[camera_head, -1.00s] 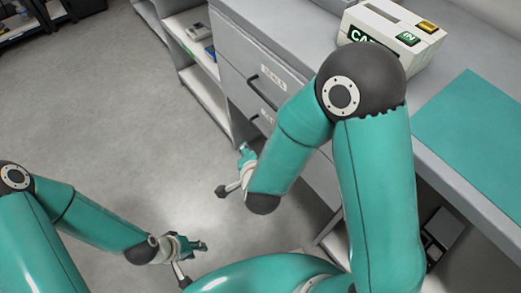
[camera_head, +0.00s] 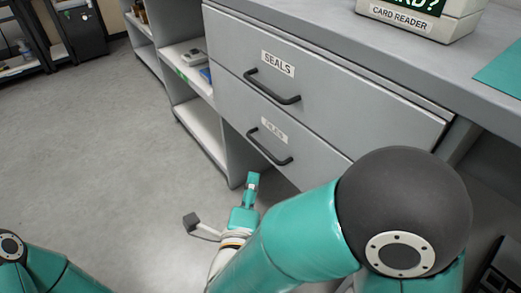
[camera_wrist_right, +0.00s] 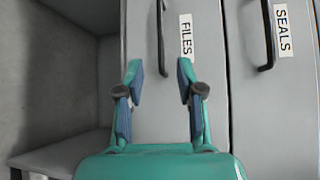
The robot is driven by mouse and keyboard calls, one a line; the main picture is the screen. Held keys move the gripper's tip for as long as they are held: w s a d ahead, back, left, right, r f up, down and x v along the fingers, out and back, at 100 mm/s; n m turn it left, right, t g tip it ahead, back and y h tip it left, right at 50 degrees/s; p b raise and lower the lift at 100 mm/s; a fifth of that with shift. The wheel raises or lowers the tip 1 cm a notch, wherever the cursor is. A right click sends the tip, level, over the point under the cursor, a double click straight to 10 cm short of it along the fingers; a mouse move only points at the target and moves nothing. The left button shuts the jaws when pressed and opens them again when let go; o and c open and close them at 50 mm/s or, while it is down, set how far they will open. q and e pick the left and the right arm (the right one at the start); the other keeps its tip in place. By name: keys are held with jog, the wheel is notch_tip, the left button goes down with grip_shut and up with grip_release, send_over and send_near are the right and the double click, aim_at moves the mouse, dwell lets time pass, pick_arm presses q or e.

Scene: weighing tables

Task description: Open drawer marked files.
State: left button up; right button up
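The files drawer (camera_head: 300,155) is the lower grey drawer, shut, with a black bar handle (camera_head: 270,146) and a label that is faint in the head view. The right wrist view reads FILES on its label (camera_wrist_right: 186,36), with the handle (camera_wrist_right: 161,40) to the label's left. My right gripper (camera_head: 253,180) is in front of and below this drawer. In the right wrist view its two fingers (camera_wrist_right: 160,83) are apart with nothing between them, and the handle lies beyond the fingertips, apart from them. My left gripper is outside the head view; only part of my left arm shows.
The shut SEALS drawer (camera_head: 320,85) is directly above, with its own handle (camera_head: 272,88). A card reader (camera_head: 415,20) stands on the counter. Open shelves (camera_head: 205,125) are to the left of the drawers. The floor (camera_head: 100,150) at left is clear.

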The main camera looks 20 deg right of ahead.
aim_at(260, 145)
jog(key=p+x, duration=0.3)
jog(key=x, duration=1.2)
jog(key=shift+w, duration=0.2)
grip_shut()
